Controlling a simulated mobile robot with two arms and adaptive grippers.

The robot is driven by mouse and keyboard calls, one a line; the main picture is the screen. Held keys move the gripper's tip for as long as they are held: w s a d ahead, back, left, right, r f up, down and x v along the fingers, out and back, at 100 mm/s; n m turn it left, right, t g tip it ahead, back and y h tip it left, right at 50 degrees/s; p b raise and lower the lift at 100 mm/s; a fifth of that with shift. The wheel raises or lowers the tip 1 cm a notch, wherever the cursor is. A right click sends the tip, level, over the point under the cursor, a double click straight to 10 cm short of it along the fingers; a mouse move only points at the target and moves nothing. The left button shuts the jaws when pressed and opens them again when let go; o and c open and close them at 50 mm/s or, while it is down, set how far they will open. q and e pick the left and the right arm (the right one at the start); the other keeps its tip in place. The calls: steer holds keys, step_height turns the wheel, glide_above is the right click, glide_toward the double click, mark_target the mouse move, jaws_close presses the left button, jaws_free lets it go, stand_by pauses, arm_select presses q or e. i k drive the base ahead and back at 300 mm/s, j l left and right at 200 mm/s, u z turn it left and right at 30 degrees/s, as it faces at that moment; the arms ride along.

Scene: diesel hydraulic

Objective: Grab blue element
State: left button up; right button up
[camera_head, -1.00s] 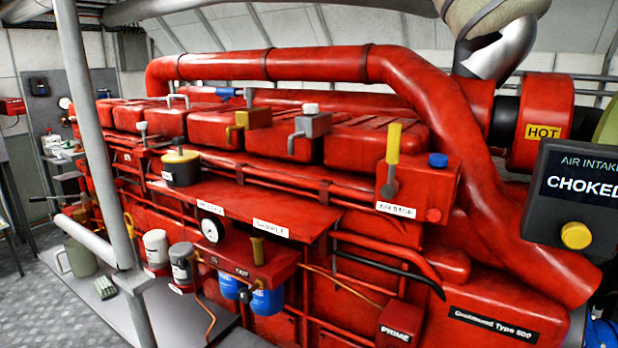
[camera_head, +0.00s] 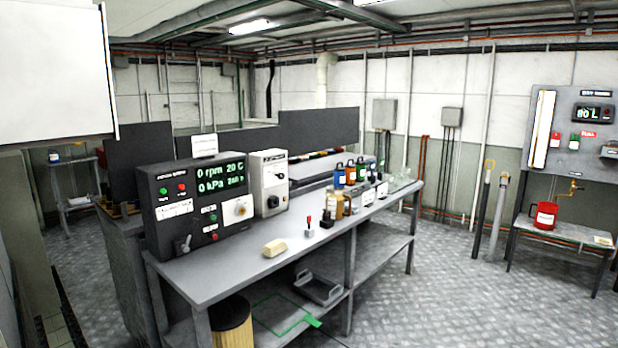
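A small blue container (camera_head: 339,177) stands in a row of coloured containers on the grey workbench (camera_head: 215,279). It is too small to tell whether it is the blue element. The blue canisters on the red engine from the earlier frame are out of view. Neither of my grippers shows, so I cannot see what they hold.
A dark control panel (camera_head: 195,205) and a grey switch box (camera_head: 269,182) stand on the bench. A tan block (camera_head: 275,248) lies near its front edge. A red jug (camera_head: 545,216) stands on a side table at right. The patterned floor (camera_head: 450,290) is open between them.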

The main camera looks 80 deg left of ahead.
mark_target(339, 172)
steer(key=u, duration=2.6)
steer(key=i+l+z, duration=0.35)
steer(key=i, duration=0.5)
steer(key=i+z, duration=0.35)
steer(key=i, duration=0.55)
steer(key=i+u, duration=0.15)
steer(key=i, duration=0.3)
steer(key=i+l+u, duration=0.15)
steer(key=i, duration=0.25)
steer(key=i+l+u, duration=0.15)
steer(key=i, duration=0.3)
steer(key=i+l+u, duration=0.2)
steer(key=i, duration=0.2)
steer(key=j, duration=0.1)
